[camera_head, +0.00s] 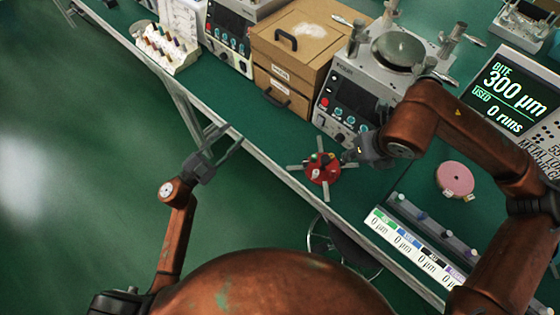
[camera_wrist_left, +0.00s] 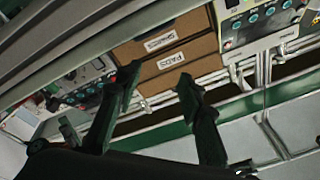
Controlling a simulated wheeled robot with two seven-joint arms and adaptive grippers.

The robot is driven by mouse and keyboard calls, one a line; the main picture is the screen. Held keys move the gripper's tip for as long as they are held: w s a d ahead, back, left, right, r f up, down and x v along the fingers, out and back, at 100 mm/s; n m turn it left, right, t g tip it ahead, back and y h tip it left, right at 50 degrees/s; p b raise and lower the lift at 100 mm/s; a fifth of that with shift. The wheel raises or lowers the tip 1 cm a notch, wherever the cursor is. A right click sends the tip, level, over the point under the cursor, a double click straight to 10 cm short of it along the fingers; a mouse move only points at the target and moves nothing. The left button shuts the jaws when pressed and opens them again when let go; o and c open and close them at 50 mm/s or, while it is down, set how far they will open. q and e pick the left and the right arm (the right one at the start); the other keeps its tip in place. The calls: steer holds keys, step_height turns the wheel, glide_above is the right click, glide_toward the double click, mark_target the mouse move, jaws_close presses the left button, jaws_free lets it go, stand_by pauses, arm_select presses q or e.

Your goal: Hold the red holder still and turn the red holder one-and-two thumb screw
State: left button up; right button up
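The red holder (camera_head: 322,169) is a round red disc with grey arms around it, lying on the green bench near its front edge. Small dark and light knobs stand on top of it; I cannot tell which is the one-and-two thumb screw. My right gripper (camera_head: 352,156) is at the holder's right side, close to or touching it; its fingers are too small and covered to judge. My left gripper (camera_head: 222,145) is open and empty, off the bench's front edge, left of the holder. In the left wrist view its two fingers (camera_wrist_left: 158,85) stand apart with nothing between them.
A lapping machine (camera_head: 350,95) and a cardboard drawer box (camera_head: 287,50) stand behind the holder. A pink disc (camera_head: 455,179) lies to the right. A labelled strip with pegs (camera_head: 412,248) lies at the front right. A display (camera_head: 515,92) reads 300 µm and 0 runs.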

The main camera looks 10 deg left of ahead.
mark_target(306, 161)
arm_select(q)
steer(key=s+d+g+h, duration=0.1)
steer(key=d+g, duration=0.1)
steer(key=d, duration=0.1)
steer(key=s+d+r+g+h, duration=0.1)
steer(key=d+g+h, duration=0.1)
steer(key=d, duration=0.2)
steer(key=s+d+r+m+g+h, duration=0.1)
steer(key=d+g+h, duration=0.1)
steer(key=d+g, duration=0.1)
steer(key=shift+d+r, duration=0.2)
steer(key=shift+d, duration=0.55)
steer(key=s+d+g, duration=0.1)
steer(key=d+g, duration=0.1)
steer(key=d, duration=0.2)
steer(key=s+d+g, duration=0.1)
steer(key=d+g, duration=0.1)
steer(key=d, duration=0.3)
steer(key=s+d+f+g, duration=0.1)
steer(key=s+d+g, duration=0.1)
steer(key=d, duration=0.2)
steer(key=shift+d+h, duration=0.25)
steer(key=shift+h, duration=0.05)
steer(key=shift+c, duration=0.2)
jaws_close()
